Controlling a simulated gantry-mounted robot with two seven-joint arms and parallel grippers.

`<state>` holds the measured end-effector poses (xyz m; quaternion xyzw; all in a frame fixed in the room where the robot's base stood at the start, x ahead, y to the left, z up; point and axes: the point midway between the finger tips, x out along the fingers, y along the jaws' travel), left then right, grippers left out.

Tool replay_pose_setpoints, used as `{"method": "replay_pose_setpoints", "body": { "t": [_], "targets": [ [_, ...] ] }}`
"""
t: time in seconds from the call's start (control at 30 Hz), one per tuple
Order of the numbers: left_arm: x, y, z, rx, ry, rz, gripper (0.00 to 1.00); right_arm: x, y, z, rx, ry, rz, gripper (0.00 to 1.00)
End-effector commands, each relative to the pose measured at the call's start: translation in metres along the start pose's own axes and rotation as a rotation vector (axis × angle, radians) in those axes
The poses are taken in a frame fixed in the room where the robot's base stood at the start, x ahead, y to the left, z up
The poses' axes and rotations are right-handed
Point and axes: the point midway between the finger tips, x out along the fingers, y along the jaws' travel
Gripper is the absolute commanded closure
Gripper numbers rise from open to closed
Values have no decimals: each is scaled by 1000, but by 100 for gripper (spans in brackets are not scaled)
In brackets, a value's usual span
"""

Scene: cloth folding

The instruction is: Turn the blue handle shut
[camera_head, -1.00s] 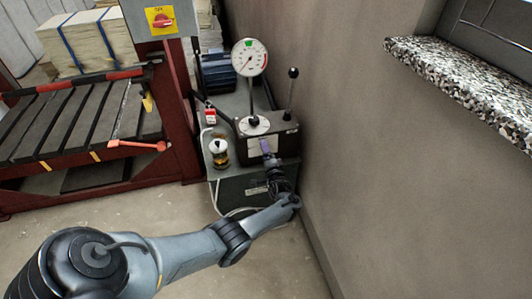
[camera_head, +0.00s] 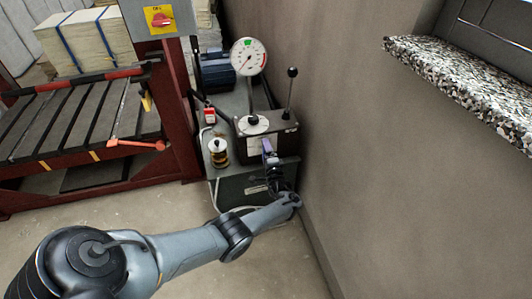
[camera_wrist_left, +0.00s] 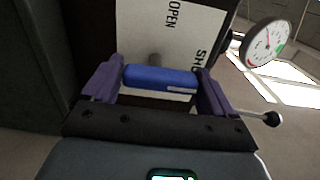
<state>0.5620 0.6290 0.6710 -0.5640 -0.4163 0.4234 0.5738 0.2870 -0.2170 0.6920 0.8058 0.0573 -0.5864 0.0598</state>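The blue handle (camera_wrist_left: 160,77) is a short rounded bar in the left wrist view, lying nearly level on a grey stem in front of a white plate (camera_wrist_left: 165,35). The plate reads OPEN above the handle and a partly hidden word starting "SH" to the right. My left gripper (camera_wrist_left: 158,88) has its purple fingers apart, one beyond each end of the handle. Whether they touch its ends I cannot tell. In the head view my left gripper (camera_head: 269,153) is at the front of the dark box (camera_head: 285,141) and covers the handle. My right gripper is not in view.
A round gauge (camera_head: 248,57) and a black-knobbed lever (camera_head: 290,95) stand above the box. An amber-filled jar (camera_head: 218,153) is left of it, and the wall (camera_head: 370,150) is close on the right. A red-framed press (camera_head: 165,90) stands at left.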

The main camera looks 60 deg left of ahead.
Motion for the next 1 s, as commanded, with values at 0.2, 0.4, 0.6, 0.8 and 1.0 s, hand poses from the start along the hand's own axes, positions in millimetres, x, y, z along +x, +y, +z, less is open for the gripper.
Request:
{"method": "replay_pose_setpoints", "body": {
  "t": [0.2, 0.4, 0.6, 0.8, 1.0],
  "targets": [
    [0, 0, 0, -1, 0, 0, 0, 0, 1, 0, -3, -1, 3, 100],
    [-4, -1, 0, -1, 1, 1, 0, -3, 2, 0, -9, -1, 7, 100],
    [-28, -3, 0, -1, 2, 2, 0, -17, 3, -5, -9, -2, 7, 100],
    [-64, -2, 0, 0, 2, 3, 0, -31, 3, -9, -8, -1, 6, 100],
    [-92, -1, 0, 0, 2, 1, 0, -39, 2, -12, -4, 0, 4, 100]
  ]
}}
